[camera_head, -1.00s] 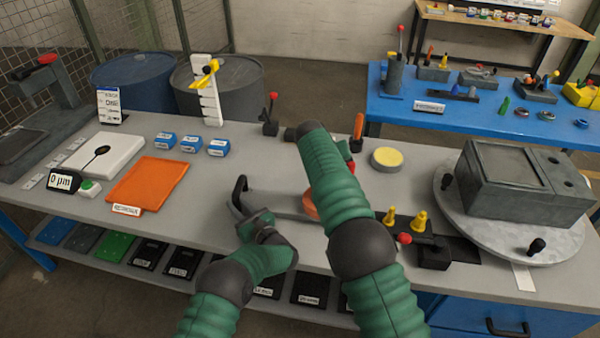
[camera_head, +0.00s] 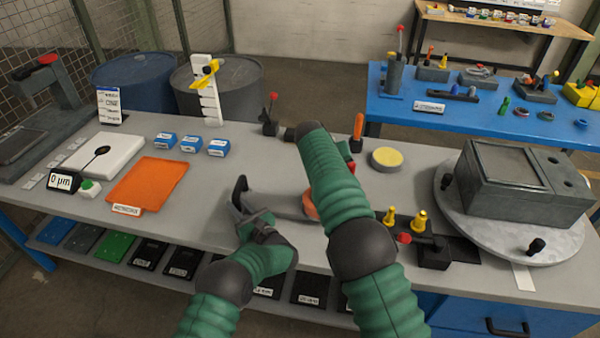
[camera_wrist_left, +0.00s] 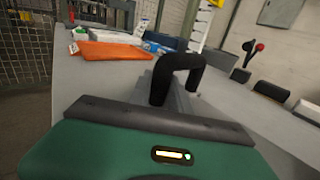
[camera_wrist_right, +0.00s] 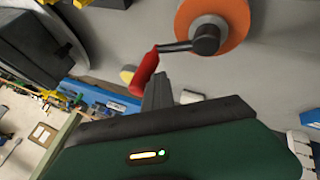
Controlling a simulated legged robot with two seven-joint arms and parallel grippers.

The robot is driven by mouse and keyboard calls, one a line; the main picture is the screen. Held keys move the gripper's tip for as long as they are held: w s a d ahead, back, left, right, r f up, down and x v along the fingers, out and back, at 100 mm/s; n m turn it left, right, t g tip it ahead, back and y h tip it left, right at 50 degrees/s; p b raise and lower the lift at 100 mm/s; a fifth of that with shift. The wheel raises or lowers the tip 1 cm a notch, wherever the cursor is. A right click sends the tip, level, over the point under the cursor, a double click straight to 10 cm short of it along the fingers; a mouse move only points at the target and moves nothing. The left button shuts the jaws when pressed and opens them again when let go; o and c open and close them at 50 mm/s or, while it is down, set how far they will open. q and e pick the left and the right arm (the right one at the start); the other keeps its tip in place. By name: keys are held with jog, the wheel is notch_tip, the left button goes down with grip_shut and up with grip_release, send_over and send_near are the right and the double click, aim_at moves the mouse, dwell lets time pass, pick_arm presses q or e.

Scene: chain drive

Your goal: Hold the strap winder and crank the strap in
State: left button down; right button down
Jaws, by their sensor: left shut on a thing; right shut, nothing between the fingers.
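The strap winder has a black bail-shaped handle (camera_head: 240,190), a grey body beside it and an orange disc (camera_head: 309,205) partly hidden by my right arm. My left gripper (camera_head: 257,222) is shut on the winder at its handle end; the black handle (camera_wrist_left: 180,68) stands just beyond its fingers in the left wrist view. In the right wrist view the orange disc (camera_wrist_right: 222,22) carries a dark crank arm with a red grip (camera_wrist_right: 144,74). My right gripper (camera_wrist_right: 157,92) is shut and empty, its fingertips close beside the red grip. Whether they touch is unclear. The strap cannot be made out.
An orange mat (camera_head: 148,183) and several blue boxes lie left. A yellow-topped disc (camera_head: 387,159), yellow pegs (camera_head: 419,221) and a grey block on a round turntable (camera_head: 452,213) stand right.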

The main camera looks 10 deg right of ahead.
pick_arm(q)
jog(key=shift+a+f, duration=0.15)
jog(key=shift+a, duration=0.4)
pick_arm(e)
jog(key=shift+d, duration=0.75)
pick_arm(q)
jog(key=shift+f, duration=0.1)
pick_arm(e)
jog(key=shift+s+a+r, duration=0.15)
jog(key=shift+a+r, duration=0.1)
jog(key=shift+r, duration=0.2)
pick_arm(q)
jog(key=shift+d, duration=0.25)
jog(key=shift+w, duration=0.1)
jog(key=shift+d, duration=0.1)
pick_arm(e)
jog(key=a+v, duration=0.1)
jog(key=v, duration=1)
jog(key=shift+a, duration=0.15)
pick_arm(q)
jog(key=shift+d, duration=0.1)
pick_arm(e)
jog(key=shift+f, duration=0.1)
pick_arm(q)
jog(key=c, duration=1.1)
grip_release()
